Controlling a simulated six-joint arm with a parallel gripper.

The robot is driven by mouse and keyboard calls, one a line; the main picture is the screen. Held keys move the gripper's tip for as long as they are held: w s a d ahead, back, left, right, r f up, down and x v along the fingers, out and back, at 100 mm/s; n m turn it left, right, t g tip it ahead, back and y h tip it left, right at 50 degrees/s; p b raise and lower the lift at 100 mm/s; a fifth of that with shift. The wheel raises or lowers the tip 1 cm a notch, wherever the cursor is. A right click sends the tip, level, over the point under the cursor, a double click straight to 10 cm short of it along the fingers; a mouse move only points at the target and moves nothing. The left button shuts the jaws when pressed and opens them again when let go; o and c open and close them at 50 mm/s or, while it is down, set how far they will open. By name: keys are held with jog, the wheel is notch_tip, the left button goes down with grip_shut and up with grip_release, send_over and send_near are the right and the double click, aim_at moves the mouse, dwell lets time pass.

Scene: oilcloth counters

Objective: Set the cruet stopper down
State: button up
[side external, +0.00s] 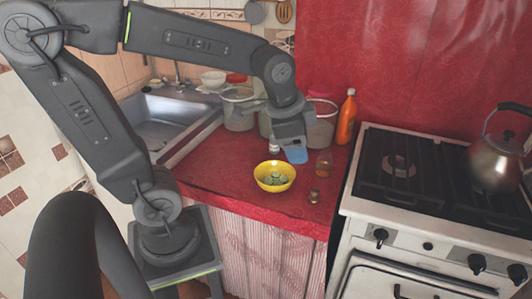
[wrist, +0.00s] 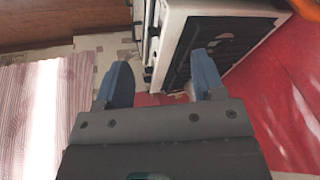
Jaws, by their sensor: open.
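A small brown knob-like piece (side external: 314,195), which looks like the cruet stopper, rests on the red counter (side external: 230,185) near its front edge. A small amber glass vessel (side external: 324,163), perhaps the cruet, stands behind it. My gripper (side external: 293,156) is above the counter, behind the yellow bowl and left of the amber vessel, apart from the brown piece. In the wrist view my gripper (wrist: 160,72) has its two blue fingers spread wide, with nothing visible held between them. The stopper cannot be made out in the wrist view.
A yellow bowl (side external: 274,188) with greenish contents stands left of the brown piece. An orange bottle (side external: 346,118) and clear jars (side external: 319,130) stand behind. The stove (side external: 440,180) with a kettle (side external: 494,165) is right, the sink (side external: 170,122) left. The counter's front strip is clear.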

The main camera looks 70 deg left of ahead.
jog(key=s+d+r+n+t, duration=0.1)
jog(key=s+d+n, duration=0.2)
jog(key=s+n, duration=0.2)
jog(key=s, duration=0.3)
jog(key=shift+t+h, duration=0.3)
jog(key=shift+h, duration=0.1)
